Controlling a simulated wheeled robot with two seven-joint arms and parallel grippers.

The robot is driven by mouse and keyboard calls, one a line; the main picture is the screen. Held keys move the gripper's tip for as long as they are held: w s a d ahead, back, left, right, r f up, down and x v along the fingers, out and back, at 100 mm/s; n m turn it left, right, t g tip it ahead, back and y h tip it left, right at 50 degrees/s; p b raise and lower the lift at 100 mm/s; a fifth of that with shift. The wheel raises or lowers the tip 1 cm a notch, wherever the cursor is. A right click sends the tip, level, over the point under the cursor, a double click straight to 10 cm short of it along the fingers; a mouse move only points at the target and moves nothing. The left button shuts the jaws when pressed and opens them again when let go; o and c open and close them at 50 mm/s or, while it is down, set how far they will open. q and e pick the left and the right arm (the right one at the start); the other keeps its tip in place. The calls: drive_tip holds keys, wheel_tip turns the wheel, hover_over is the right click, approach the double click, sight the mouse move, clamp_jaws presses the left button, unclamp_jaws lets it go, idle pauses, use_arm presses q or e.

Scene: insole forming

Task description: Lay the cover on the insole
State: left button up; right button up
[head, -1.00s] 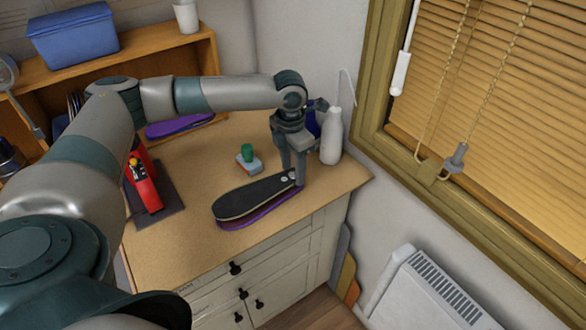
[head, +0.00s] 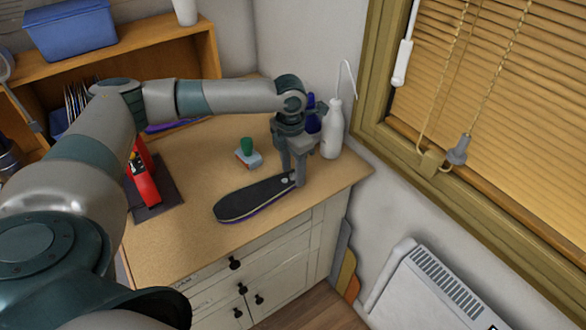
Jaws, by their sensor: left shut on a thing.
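The dark cover (head: 252,198) is a black sole-shaped sheet near the front right of the wooden worktop. My left gripper (head: 298,183) points down and is shut on the cover's narrow right end. The purple insole (head: 236,219) lies under the cover; only a thin purple strip shows along the front edge, so most of it is hidden. The cover sits close over it; I cannot tell whether they touch all along. My right gripper is not in view.
A white bottle (head: 333,130) with a bent spout stands just beyond my left gripper. A block with a green knob (head: 248,152) stands behind the cover. A red tool (head: 144,178) stands on a dark mat at left. The worktop (head: 170,240) is clear at front left.

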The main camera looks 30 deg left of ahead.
use_arm(q)
drive_tip(key=shift+f, duration=0.3)
drive_tip(key=shift+s+d+f, duration=0.15)
drive_tip(key=shift+s+f, duration=0.2)
drive_tip(key=shift+f, duration=0.15)
idle(0.9)
drive_tip(key=o, duration=1.1)
drive_tip(key=shift+d+r, duration=0.1)
drive_tip(key=shift+a+r, duration=0.1)
drive_tip(key=shift+a, duration=0.1)
drive_tip(key=shift+w+a+r, duration=0.15)
drive_tip(key=shift+w+r, duration=0.05)
drive_tip(key=shift+r, duration=0.25)
drive_tip(key=r+b, duration=0.1)
drive_tip(key=r, duration=0.4)
drive_tip(key=r+b, duration=0.1)
drive_tip(key=r, duration=0.5)
drive_tip(key=r+b, duration=0.1)
drive_tip(key=r, duration=0.5)
drive_tip(key=shift+s+d, duration=0.3)
drive_tip(key=shift+s, duration=0.1)
